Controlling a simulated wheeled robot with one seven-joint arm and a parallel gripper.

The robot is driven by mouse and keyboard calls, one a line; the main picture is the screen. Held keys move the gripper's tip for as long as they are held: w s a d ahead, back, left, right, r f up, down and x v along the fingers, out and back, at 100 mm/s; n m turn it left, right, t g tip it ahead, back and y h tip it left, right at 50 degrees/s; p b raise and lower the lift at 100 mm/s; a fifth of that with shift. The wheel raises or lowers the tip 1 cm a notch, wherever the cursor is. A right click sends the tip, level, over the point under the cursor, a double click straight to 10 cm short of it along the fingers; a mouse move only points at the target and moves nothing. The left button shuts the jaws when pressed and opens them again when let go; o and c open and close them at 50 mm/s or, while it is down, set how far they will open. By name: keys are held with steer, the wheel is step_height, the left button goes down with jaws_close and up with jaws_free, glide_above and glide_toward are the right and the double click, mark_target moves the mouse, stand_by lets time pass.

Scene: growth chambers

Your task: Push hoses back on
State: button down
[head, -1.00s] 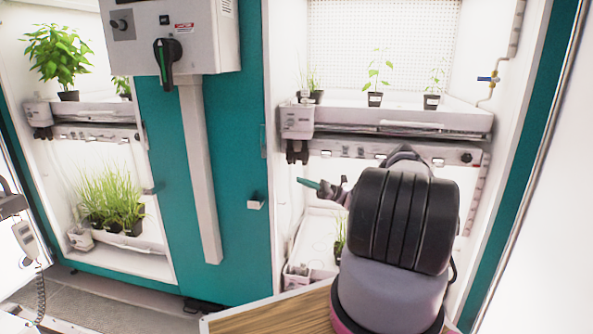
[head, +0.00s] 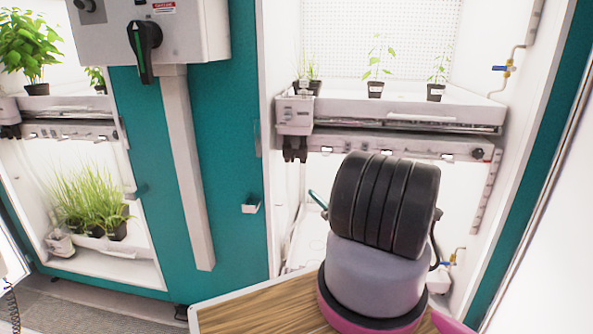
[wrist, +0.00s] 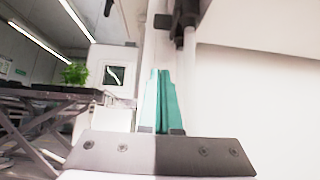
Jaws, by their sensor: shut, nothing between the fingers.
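My gripper (wrist: 163,100) has two teal fingers lying together, with nothing between them. In the head view one teal fingertip of my gripper (head: 317,200) shows left of my dark arm, inside the right chamber below the shelf; the rest is hidden by the arm. Two dark fittings (head: 295,155) hang under the grey box at the left end of the upper tray. In the wrist view a black fitting (wrist: 187,22) hangs above and right of the fingertips, apart from them. I cannot clearly make out a loose hose end in either view.
The upper tray (head: 400,110) holds small potted seedlings, with a light bar (head: 400,147) below it. A blue-handled valve (head: 503,68) is on the right wall. A teal panel (head: 225,170) separates the chambers. My arm hides much of the lower right chamber.

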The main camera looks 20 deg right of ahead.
mark_target(295, 157)
steer(key=s+d+r+x, duration=0.1)
steer(key=r+x, duration=0.1)
steer(key=x, duration=1)
steer(key=shift+d+r, duration=0.2)
steer(key=shift+r, duration=0.05)
steer(key=shift+w+r, duration=0.1)
steer(key=shift+r, duration=2)
